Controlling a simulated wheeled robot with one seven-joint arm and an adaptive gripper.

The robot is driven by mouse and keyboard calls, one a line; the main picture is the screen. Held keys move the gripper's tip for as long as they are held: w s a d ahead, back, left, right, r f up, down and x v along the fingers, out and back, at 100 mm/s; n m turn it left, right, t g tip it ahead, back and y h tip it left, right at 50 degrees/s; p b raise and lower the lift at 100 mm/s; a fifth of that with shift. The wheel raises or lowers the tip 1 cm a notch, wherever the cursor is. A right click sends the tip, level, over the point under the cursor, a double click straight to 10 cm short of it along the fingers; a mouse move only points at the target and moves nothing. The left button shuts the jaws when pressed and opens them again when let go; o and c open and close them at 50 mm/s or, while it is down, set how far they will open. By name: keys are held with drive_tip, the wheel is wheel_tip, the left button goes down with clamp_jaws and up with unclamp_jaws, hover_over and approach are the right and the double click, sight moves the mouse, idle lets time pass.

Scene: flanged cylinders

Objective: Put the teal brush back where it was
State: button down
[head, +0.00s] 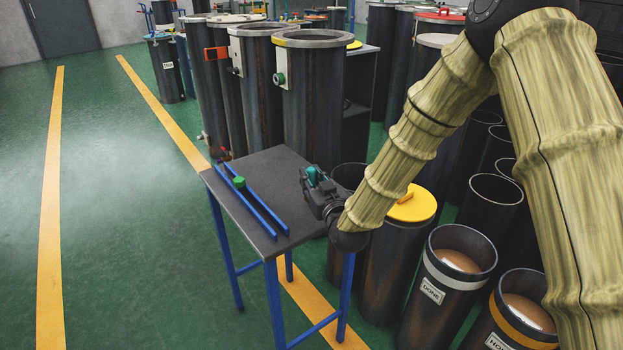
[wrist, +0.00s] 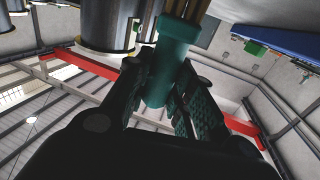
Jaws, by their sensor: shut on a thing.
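The teal brush (wrist: 172,58) is upright in the wrist view between my two dark fingers, with brown bristles at the top of the picture. My gripper (wrist: 165,95) is shut on its teal body. In the head view my gripper (head: 318,186) is beside the right edge of the small dark table (head: 262,168), and a bit of the teal brush (head: 312,174) shows at its tip. The brush's lower end is hidden by the fingers in the head view.
Two blue rails (head: 258,205) lie along the table, with a small green piece (head: 239,183) by them. Right of the table stand a yellow-lidded cylinder (head: 412,208), a cylinder labelled DONE (head: 432,291) and another yellow-banded one (head: 520,325). Tall dark flanged cylinders (head: 312,95) stand behind. Floor at left is clear.

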drive_tip(key=shift+f+b, duration=0.3)
drive_tip(key=shift+f, duration=0.15)
drive_tip(key=c, duration=1.2)
unclamp_jaws()
drive_tip(key=shift+o, duration=0.2)
drive_tip(key=v, duration=1.2)
